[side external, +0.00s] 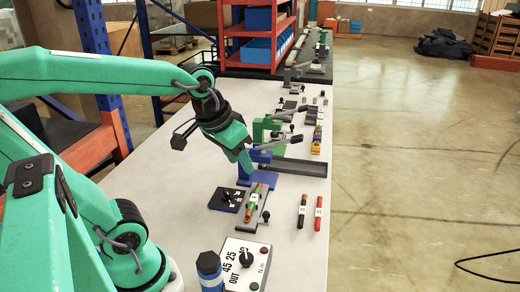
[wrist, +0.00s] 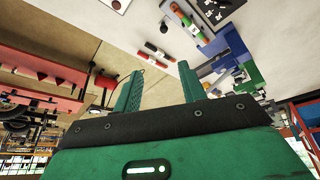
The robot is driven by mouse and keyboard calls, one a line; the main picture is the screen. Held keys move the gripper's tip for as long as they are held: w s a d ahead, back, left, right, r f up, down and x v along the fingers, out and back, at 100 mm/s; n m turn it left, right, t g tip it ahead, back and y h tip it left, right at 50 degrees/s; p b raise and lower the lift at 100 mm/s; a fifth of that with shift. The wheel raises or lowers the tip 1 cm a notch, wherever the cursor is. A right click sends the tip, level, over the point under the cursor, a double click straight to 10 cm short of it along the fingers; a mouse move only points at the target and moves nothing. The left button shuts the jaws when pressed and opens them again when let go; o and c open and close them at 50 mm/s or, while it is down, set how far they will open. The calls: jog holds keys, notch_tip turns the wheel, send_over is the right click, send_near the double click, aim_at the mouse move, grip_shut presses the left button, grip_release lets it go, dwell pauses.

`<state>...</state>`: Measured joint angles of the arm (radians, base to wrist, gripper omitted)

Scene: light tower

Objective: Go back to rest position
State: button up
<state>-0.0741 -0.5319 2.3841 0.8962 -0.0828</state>
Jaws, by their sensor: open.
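My gripper (side external: 246,160) hangs above the white table, near a blue fixture (side external: 243,178), with its fingers pointing down. In the wrist view its two green fingers (wrist: 160,72) stand apart with nothing between them, so it is open and empty. A green and orange cylinder (side external: 253,202) lies in a grey holder (side external: 251,216) below and in front of my gripper. It also shows in the wrist view (wrist: 193,27). A dark-and-orange cylinder (side external: 302,210) and a red cylinder (side external: 319,212) lie side by side on the table to the right.
A black plate with a knob (side external: 227,200) lies left of the holder. A dial box (side external: 246,264) and a blue-black post (side external: 209,268) stand at the front. A green clamp (side external: 266,130) and a dark tray (side external: 298,167) are behind. A red shelf (side external: 229,34) stands farther back.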

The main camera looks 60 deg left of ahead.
jog(key=shift+m+t, duration=0.5)
jog(key=shift+m, duration=0.4)
jog(key=shift+s+d+r, duration=0.1)
jog(key=shift+s+d, duration=0.25)
jog(key=shift+s, duration=0.3)
jog(key=shift+s+d, duration=0.3)
jog(key=shift+s, duration=0.4)
jog(key=shift+s+d+r, duration=0.1)
jog(key=shift+s+d, duration=0.25)
jog(key=shift+s, duration=0.3)
